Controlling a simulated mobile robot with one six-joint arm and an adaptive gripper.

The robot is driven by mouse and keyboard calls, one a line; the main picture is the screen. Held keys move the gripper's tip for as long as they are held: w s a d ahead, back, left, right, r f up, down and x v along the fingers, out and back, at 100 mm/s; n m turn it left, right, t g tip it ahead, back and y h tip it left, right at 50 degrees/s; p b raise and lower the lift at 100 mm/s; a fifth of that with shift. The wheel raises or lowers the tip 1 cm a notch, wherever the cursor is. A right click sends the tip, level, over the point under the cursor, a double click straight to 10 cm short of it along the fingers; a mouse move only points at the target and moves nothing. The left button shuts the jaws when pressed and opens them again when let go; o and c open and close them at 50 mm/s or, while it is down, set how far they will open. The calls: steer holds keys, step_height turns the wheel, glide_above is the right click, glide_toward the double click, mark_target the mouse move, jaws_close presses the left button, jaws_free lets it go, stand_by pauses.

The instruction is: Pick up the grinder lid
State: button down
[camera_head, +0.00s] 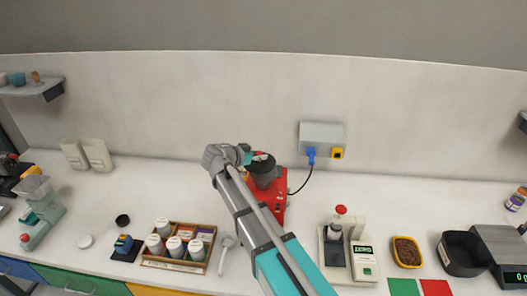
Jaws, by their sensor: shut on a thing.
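The red grinder (279,199) stands on the counter near the middle, partly hidden behind my arm. Its dark round lid (263,171) shows at the top of the grinder. My gripper (258,158) is at the lid, small and partly hidden by my wrist, and is shut on the lid. I cannot tell whether the lid is seated on the grinder or slightly raised.
A wall socket box (322,135) with a blue plug and cord is behind the grinder. A wooden tray (178,247) of white-capped jars lies left, beside a white spoon (226,248). A white device (348,250), a bowl of brown grains (407,251) and a scale (500,255) stand right.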

steer(key=s+a+r+p, duration=0.2)
steer(key=s+r+p, duration=0.1)
steer(key=s, duration=0.6)
steer(key=shift+s+a+r+p, duration=0.25)
steer(key=shift+r+p, duration=0.15)
steer(key=shift+r, duration=0.5)
steer(key=shift+f, duration=0.1)
